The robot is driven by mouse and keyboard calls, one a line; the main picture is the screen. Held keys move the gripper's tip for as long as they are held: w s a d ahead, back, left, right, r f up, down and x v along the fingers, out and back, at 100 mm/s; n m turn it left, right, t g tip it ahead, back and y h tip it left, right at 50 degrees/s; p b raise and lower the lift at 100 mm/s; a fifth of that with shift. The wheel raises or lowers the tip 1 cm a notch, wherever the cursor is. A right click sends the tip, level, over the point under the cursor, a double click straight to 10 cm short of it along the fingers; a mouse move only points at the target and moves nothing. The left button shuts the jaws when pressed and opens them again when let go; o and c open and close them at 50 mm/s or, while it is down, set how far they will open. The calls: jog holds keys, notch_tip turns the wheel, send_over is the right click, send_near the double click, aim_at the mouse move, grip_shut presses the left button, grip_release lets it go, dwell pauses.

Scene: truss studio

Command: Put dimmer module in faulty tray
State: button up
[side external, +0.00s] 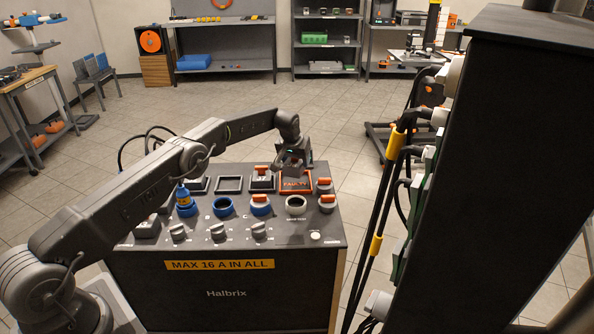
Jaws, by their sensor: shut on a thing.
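The faulty tray (296,189) is a small orange-edged square marked "FAULTY" at the back right of the dark console top. My gripper (292,168) points down just above the back part of this tray. It is shut on a small grey thing, which I take to be the dimmer module; the fingers hide most of it. I cannot tell whether it touches the tray. To the left, a dark-framed square slot holds a module with an orange top (262,172).
A dark cabinet (480,170) with hanging cables stands close at right. An empty framed slot (229,184) lies further left.

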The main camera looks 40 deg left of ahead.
aim_at(297, 170)
jog(key=shift+w+d+f, duration=0.15)
jog(key=shift+d, duration=0.05)
jog(key=shift+f, duration=1.9)
jog(key=shift+f, duration=0.15)
jog(key=o, duration=1.1)
